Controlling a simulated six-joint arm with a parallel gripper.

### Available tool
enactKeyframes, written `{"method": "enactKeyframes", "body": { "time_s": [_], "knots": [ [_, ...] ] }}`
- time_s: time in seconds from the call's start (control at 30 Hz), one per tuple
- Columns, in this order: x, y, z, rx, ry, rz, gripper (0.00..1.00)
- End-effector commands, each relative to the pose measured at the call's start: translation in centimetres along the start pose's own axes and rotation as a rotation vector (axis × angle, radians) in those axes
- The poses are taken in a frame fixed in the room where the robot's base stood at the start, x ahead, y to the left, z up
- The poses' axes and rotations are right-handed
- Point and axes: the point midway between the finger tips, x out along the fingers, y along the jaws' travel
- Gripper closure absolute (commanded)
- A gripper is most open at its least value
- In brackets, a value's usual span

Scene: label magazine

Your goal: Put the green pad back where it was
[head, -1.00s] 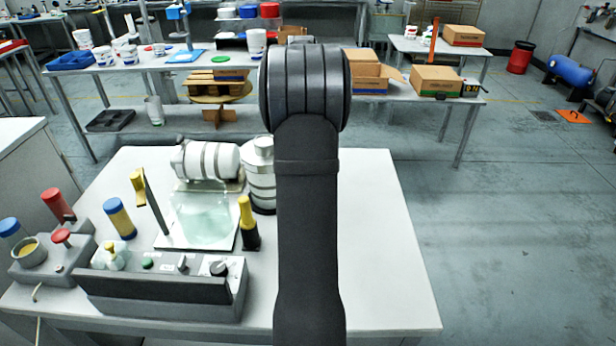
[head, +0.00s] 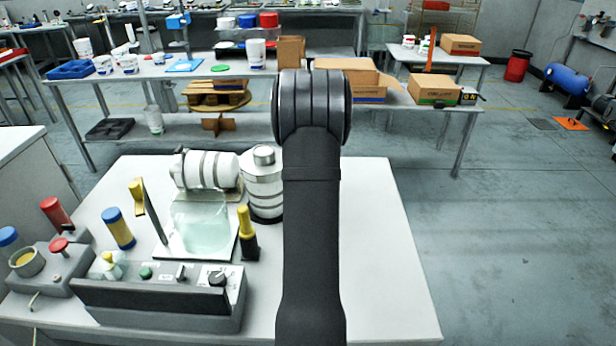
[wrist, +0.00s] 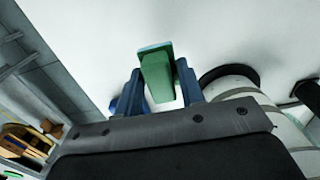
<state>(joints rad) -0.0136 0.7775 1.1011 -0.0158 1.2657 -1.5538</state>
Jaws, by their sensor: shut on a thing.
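The green pad (wrist: 157,80) shows in the wrist view as a green block with a paler, flat end. My gripper (wrist: 160,88) is shut on it, with a blue finger on each side. White surface shows beyond the pad, and no contact between them can be made out. In the head view my own dark arm hides the gripper and the pad. The place where the pad was cannot be told from these frames.
One banded body (wrist: 245,88) is close right of the gripper in the wrist view. A control box (head: 160,300) sits in front. The table's right side (head: 375,250) is clear.

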Motion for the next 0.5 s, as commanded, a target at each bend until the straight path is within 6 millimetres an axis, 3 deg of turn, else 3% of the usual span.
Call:
{"method": "enactKeyframes", "body": {
  "time_s": [0.23,0.5],
  "knots": [
    [1.4,0.5,-1.0,0.002,0.000,0.000,0.86],
    [4.7,0.5,-1.0,0.001,0.000,0.000,0.86]
  ]
}}
